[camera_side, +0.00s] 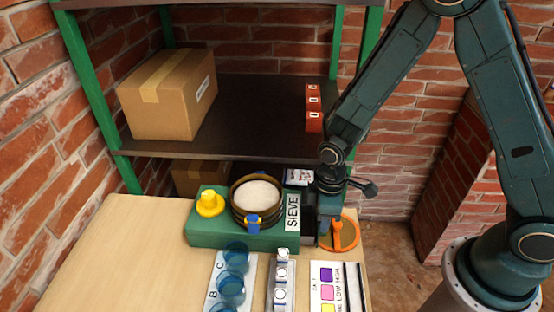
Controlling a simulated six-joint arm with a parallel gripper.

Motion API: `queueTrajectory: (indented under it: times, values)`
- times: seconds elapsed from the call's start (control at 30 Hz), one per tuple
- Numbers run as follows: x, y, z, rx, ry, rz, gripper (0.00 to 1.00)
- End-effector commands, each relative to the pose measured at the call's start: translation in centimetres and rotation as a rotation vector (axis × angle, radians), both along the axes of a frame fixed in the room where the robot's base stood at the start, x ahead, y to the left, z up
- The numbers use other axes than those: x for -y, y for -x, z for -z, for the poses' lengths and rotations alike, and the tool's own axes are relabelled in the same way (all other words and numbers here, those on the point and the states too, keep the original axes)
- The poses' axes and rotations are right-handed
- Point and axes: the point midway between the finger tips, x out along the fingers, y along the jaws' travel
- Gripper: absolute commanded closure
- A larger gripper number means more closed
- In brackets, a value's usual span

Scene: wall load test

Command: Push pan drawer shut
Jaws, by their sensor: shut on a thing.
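The green sieve box (215,236) with a "SIEVE" label stands at the back of the table. A round sieve (243,215) filled with white powder and a yellow knob (209,203) sit on top of it. An orange round pan (351,242) with an upright grip lies just right of the box, at the table's right edge. I take it for the pan drawer. My gripper (327,228) points down between the box and the pan, shut at the orange grip. The fingertips are dark and partly hidden, and any link between pan and box is unclear.
In front stand a rack of blue cups (232,288), a narrow holder with several white-topped items (281,283), and a card with coloured squares (326,291). The table's left is clear.

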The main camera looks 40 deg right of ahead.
Motion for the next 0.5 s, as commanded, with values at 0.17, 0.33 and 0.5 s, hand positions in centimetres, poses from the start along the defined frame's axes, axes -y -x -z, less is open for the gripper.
queueTrajectory:
  times: [0.17,0.33,0.5]
  values:
    - [-0.35,-0.40,-0.03,0.002,-0.001,-0.001,0.99]
    - [-0.63,-0.67,-0.03,0.001,0.000,-0.001,0.99]
    - [-0.93,-1.00,-0.05,0.002,-0.001,0.000,0.99]
